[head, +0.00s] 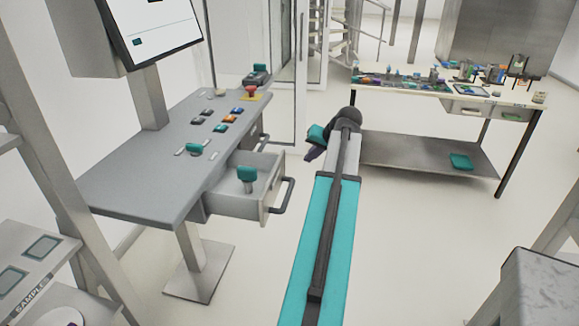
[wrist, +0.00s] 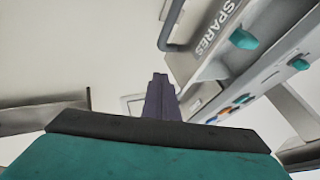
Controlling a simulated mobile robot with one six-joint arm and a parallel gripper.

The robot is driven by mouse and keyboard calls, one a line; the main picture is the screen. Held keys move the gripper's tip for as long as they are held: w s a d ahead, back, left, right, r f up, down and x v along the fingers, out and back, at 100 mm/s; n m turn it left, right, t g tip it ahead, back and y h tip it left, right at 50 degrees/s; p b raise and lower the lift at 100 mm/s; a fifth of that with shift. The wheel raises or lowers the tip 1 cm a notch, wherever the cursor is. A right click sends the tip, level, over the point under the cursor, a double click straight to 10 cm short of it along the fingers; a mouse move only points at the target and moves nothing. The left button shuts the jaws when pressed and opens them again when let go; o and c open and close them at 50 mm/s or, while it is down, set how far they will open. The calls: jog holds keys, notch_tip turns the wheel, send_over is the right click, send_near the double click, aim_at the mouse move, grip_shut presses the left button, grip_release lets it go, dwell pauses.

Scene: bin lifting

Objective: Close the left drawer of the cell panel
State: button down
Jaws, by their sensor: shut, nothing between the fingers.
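The cell panel (head: 140,165) is a grey desk on the left in the head view. Its nearer drawer (head: 235,203) is pulled out, with a teal item (head: 246,178) standing inside and a dark bar handle (head: 284,196) on its front. In the wrist view the drawer front (wrist: 205,55) is marked SPARES, with its handle (wrist: 172,28) at the upper middle. My gripper (head: 312,155) is to the right of the open drawer, apart from it. Its purple fingers (wrist: 160,92) are shut and empty.
A farther handle (head: 263,142) sits close to the panel edge. Coloured buttons (head: 230,118) and a red emergency knob (head: 251,91) are on the panel top. A workbench (head: 440,92) with parts stands at the back right. Floor between is clear.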

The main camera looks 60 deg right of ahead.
jog(key=shift+d+f, duration=0.1)
jog(key=p, duration=0.2)
send_near(284, 171)
notch_tip(284, 171, down, 3)
jog(key=s+d, duration=0.2)
jog(key=shift+w+a+f+p, duration=0.15)
jog(key=shift+w+p, duration=0.15)
jog(key=shift+w, duration=0.45)
jog(key=shift+w+a+f+p, duration=0.1)
jog(key=shift+w+a+p, duration=0.15)
jog(key=shift+w, duration=0.45)
jog(key=shift+w+a+f+p, duration=0.1)
jog(key=shift+w+p, duration=0.25)
jog(key=shift+w, duration=0.4)
